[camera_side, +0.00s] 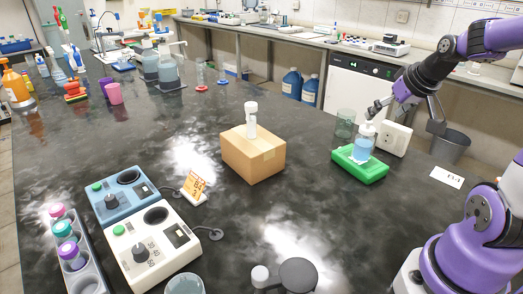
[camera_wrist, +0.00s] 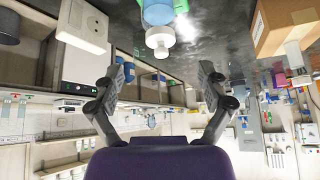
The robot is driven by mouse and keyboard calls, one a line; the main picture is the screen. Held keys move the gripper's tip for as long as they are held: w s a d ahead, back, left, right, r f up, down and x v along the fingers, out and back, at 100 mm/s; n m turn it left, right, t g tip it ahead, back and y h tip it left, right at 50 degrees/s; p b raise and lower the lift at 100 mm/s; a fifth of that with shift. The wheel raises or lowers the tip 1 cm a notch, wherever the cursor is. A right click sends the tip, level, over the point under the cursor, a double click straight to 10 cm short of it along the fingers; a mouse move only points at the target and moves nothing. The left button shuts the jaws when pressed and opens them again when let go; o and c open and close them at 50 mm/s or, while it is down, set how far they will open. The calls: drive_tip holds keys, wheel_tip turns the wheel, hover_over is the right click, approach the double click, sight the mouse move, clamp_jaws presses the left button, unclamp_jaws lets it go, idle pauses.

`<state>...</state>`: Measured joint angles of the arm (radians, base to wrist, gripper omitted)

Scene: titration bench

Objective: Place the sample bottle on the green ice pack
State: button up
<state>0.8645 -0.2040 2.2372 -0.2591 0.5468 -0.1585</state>
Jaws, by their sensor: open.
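The sample bottle (camera_side: 364,143), clear with blue liquid and a white cap, stands upright on the green ice pack (camera_side: 372,175) at the right of the bench. The bottle also shows at the top of the wrist view (camera_wrist: 160,14), with its white cap towards my gripper. My gripper (camera_side: 404,116) is open above and to the right of the bottle, apart from it. In the wrist view my gripper's two fingers (camera_wrist: 162,72) are spread with nothing between them, and the bottle cap lies beyond their tips.
A clear glass beaker (camera_side: 345,123) stands just behind the ice pack. A white box (camera_side: 394,139) stands close at its right. A cardboard box (camera_side: 253,158) bearing a white-capped vial (camera_side: 251,118) is to the left. A white card (camera_side: 447,177) lies on the bench at right.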

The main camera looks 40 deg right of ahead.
drive_tip(key=s+a+n+y, duration=0.1)
drive_tip(key=s+a+n, duration=0.1)
drive_tip(key=a, duration=0.8)
drive_tip(key=s+a+r+n+y, duration=0.1)
drive_tip(key=s+a+n, duration=0.1)
drive_tip(key=a, duration=0.8)
drive_tip(key=shift+r+n+y, duration=0.2)
drive_tip(key=shift+n+y, duration=0.2)
drive_tip(key=shift+n, duration=0.5)
